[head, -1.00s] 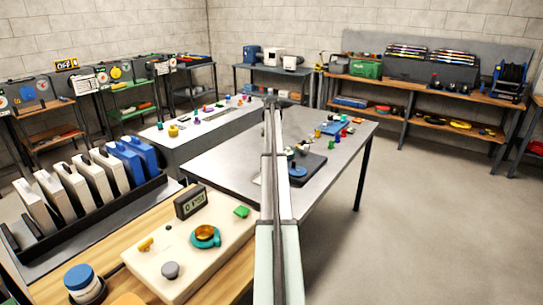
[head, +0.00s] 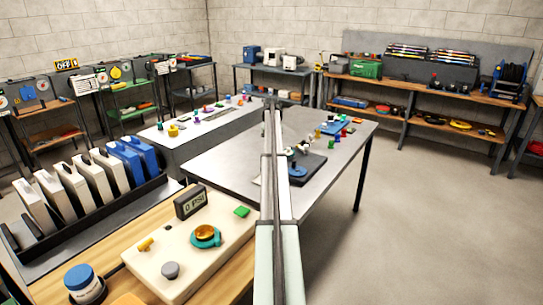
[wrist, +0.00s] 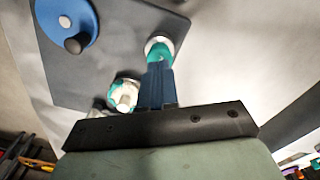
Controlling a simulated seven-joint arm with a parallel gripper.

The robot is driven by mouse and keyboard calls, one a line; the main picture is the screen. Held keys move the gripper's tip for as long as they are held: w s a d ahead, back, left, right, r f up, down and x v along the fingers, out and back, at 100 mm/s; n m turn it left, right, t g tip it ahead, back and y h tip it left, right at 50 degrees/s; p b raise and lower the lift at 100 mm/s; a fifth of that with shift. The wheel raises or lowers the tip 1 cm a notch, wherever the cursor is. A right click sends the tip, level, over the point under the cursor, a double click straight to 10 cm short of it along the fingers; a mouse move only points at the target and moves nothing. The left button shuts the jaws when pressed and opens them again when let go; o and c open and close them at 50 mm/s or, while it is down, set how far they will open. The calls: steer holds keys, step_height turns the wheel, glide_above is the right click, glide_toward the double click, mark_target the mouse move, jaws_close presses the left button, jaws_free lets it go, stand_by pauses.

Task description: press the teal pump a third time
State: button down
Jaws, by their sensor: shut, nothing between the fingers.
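A teal-and-white pump-like piece (wrist: 160,48) shows at the fingertips in the wrist view, on or at the edge of a dark mat (wrist: 112,55). My gripper (wrist: 159,66) is shut and empty, its dark blue fingers pointing at this piece and partly covering it. Whether they touch it I cannot tell. A second white-and-teal piece (wrist: 125,95) stands beside the fingers. A blue disc (wrist: 60,20) with a dark knob lies farther left. In the head view the mat (head: 318,162) lies on the grey table, with small pieces on it partly behind my arm.
The grey table (head: 225,160) has bare room left of my arm. Several small coloured pieces stand near its far edge. In front, a beige panel (head: 190,262) carries a display and a teal ring (head: 205,240) with an orange top. A rack of white and blue cases stands left.

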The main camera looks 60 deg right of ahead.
steer(key=shift+f, duration=0.15)
steer(key=shift+f, duration=1.15)
steer(key=shift+r, duration=0.8)
steer(key=shift+r, duration=3)
steer(key=shift+s+f, duration=0.1)
